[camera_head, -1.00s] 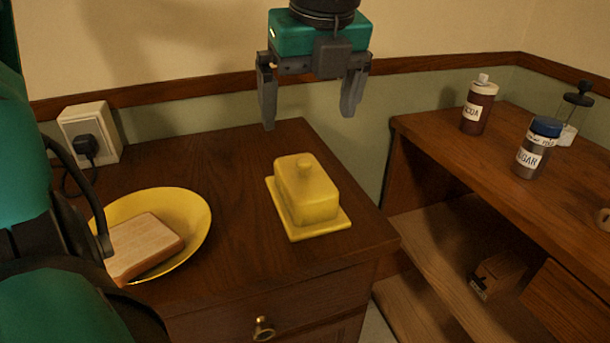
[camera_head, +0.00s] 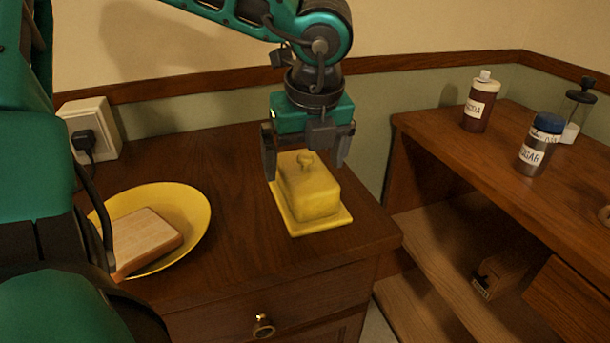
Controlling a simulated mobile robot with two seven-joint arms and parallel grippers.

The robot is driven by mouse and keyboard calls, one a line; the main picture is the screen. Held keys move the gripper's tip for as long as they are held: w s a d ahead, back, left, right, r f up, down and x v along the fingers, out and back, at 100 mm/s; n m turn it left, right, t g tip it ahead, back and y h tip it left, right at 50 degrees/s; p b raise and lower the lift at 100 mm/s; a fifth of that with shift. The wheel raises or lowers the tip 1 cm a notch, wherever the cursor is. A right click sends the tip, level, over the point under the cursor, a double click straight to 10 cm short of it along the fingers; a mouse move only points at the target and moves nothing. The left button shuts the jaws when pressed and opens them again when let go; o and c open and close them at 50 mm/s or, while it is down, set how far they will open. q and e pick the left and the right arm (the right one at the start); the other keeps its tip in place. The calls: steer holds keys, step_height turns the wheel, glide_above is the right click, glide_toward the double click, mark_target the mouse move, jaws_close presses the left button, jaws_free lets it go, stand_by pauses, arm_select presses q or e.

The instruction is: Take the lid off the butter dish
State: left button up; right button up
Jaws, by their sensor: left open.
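The yellow butter dish stands on the brown cabinet top. Its box-shaped lid (camera_head: 312,195) with a small knob (camera_head: 306,160) sits on the flat yellow base (camera_head: 325,228). My left gripper (camera_head: 306,175) is open, pointing down, at the far end of the dish. Its two fingers are on either side of the knob in the picture; I cannot tell whether they touch the lid. My right gripper is not in view.
A yellow plate (camera_head: 196,215) with a slice of bread (camera_head: 145,240) lies to the left. A wall socket with a plug (camera_head: 88,135) is behind it. A cocoa bottle (camera_head: 479,105), a sugar jar (camera_head: 538,148) and a glass jar (camera_head: 577,110) stand on the right-hand shelf unit.

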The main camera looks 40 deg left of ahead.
arm_select(q)
steer(key=shift+c, duration=0.3)
steer(key=c, duration=1.1)
steer(key=shift+o, duration=0.2)
steer(key=shift+r, duration=0.1)
